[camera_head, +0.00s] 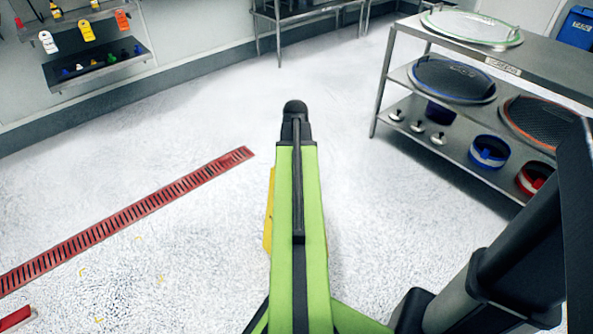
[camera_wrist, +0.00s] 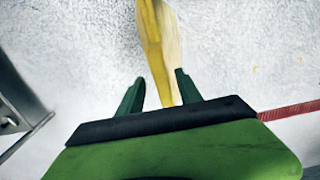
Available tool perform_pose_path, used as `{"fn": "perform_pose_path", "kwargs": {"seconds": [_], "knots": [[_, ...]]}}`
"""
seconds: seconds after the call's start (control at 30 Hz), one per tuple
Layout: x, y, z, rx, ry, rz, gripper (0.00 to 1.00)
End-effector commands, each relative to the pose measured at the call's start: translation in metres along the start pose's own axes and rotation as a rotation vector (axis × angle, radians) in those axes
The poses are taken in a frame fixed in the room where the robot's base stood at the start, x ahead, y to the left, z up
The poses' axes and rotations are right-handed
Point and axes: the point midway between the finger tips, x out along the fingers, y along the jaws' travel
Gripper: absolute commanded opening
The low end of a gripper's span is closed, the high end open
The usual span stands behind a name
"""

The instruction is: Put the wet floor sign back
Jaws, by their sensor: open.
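A yellow, narrow thing, seemingly the wet floor sign (camera_wrist: 158,45), stands or lies on the floor in the wrist view, seen along its thin edge. Its lower end in that picture reaches between the two green fingers of my gripper (camera_wrist: 158,85). The fingers are apart, with gaps visible on both sides of it. In the head view only a yellow strip of the sign (camera_head: 268,222) shows at the left side of my green arm. The rest of it is hidden behind the arm, and my fingers are hidden there too.
A red floor drain (camera_head: 130,218) runs across the floor at left. A steel shelf (camera_head: 470,150) with sieves and tubs stands at right. A wall rack (camera_head: 100,70) with coloured tags is at upper left, a steel table (camera_head: 305,15) at the back. The middle floor is clear.

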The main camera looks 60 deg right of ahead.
Motion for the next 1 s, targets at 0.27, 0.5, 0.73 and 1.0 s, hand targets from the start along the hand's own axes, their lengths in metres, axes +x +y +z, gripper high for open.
{"fn": "perform_pose_path", "kwargs": {"seconds": [0.27, 0.5, 0.73, 1.0], "knots": [[-0.068, 0.000, 0.000, 0.001, 0.000, 0.000, 0.42], [-0.073, 0.001, 0.000, 0.001, 0.000, 0.000, 0.42], [-0.072, -0.004, -0.002, -0.002, 0.000, 0.000, 0.42], [-0.072, -0.181, -0.080, -0.121, -0.001, 0.000, 0.42]]}}
